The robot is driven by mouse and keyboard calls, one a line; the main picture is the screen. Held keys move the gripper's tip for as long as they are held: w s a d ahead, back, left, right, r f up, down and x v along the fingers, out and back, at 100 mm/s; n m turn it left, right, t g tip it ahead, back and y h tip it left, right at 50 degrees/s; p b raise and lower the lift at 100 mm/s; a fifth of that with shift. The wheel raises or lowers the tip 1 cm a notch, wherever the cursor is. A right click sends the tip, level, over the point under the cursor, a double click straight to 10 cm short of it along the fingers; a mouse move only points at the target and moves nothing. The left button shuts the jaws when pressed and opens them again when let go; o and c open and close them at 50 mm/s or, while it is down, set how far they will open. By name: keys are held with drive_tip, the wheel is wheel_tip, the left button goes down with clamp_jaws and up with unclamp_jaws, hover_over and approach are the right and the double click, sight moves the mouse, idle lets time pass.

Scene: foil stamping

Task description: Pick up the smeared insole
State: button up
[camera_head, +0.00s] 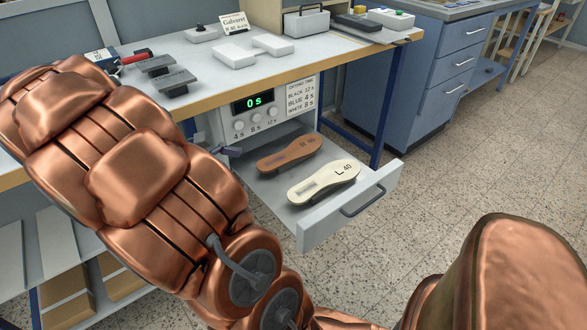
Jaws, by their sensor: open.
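Two insoles lie side by side in an open drawer (265,190) under the bench. The brown insole (272,162) is farther back; it has a purplish rectangular patch and a small mark at its right end. My copper arm fills the left foreground and hides most of my gripper. A dark tip (229,151), seemingly a gripper finger, shows left of the brown insole, apart from both insoles.
A timer panel (252,102) reading "0 s" is above the drawer. The drawer front (352,204) with its handle stands as a low wall. White blocks (234,56), grey plates (174,82) and a sign (234,22) are on the bench. A blue cabinet (425,65) stands right; the floor there is clear.

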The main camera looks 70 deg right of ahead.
sight(264, 165)
drive_tip(key=w+d+f+n+h+b, duration=0.1)
drive_tip(key=w+d+f+h+b, duration=0.1)
drive_tip(key=d+f+b, duration=0.2)
drive_tip(key=w+d+f+n+g+h+b, duration=0.1)
drive_tip(key=w+d+f+n+b, duration=0.1)
drive_tip(key=f, duration=0.4)
drive_tip(key=w+d+f+n+h+b, duration=0.2)
drive_tip(key=w+d+f+b, duration=0.2)
drive_tip(key=d+f+b, duration=0.1)
drive_tip(key=shift+w+d+f+g+h+b, duration=0.1)
drive_tip(key=shift+d+g+h+b, duration=0.25)
drive_tip(key=shift+d+b, duration=0.3)
drive_tip(key=shift+n, duration=0.3)
drive_tip(key=b+x, duration=0.1)
drive_tip(key=x, duration=0.2)
drive_tip(key=b+x, duration=0.2)
drive_tip(key=x, duration=0.1)
drive_tip(key=shift+s+d+f, duration=0.2)
drive_tip(key=shift+d, duration=0.05)
drive_tip(key=shift+s+d+r+b, duration=0.15)
drive_tip(key=shift+s+d+b, duration=0.2)
drive_tip(key=shift+d, duration=0.1)
drive_tip(key=shift+w, duration=0.1)
drive_tip(key=shift+c, duration=0.2)
drive_tip(key=c, duration=1.2)
drive_tip(key=shift+r, duration=0.15)
drive_tip(key=shift+c, duration=0.2)
